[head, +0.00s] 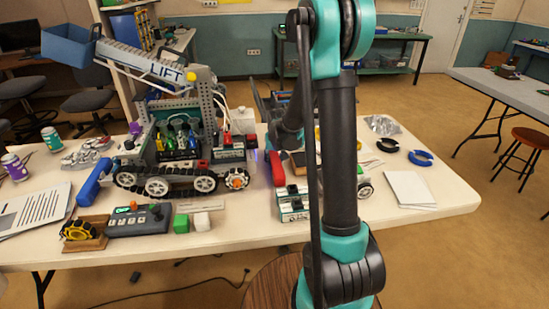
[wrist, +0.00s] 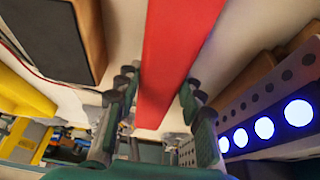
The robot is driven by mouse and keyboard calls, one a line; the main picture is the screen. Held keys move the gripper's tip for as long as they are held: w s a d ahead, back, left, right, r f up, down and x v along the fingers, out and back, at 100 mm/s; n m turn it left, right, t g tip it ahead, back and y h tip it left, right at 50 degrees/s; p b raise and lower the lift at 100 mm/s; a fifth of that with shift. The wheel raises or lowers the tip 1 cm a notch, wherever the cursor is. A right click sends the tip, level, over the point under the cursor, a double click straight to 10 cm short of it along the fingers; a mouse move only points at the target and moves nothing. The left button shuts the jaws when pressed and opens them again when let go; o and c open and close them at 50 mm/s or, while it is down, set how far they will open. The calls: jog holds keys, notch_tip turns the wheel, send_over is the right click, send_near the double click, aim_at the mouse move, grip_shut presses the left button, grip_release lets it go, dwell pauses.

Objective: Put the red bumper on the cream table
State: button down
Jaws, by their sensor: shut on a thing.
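The red bumper (wrist: 178,55) is a long flat red bar that runs between my fingers in the wrist view. My gripper (wrist: 158,85) is shut on it, with a dark green finger on each side. In the head view the red bumper (head: 278,168) shows as a small upright red piece left of my arm, beside the tracked robot. My arm hides most of the gripper there. The cream table (head: 455,192) spans the middle of the head view. I cannot tell whether the bumper touches it.
A controller (head: 138,219), green block (head: 181,223) and white box (head: 293,205) sit near the front.

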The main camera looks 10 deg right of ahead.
jog(key=shift+s+f, duration=0.1)
jog(key=shift+f, duration=0.35)
dwell(0.5)
jog(key=c, duration=0.9)
grip_release()
jog(key=shift+r, duration=3.55)
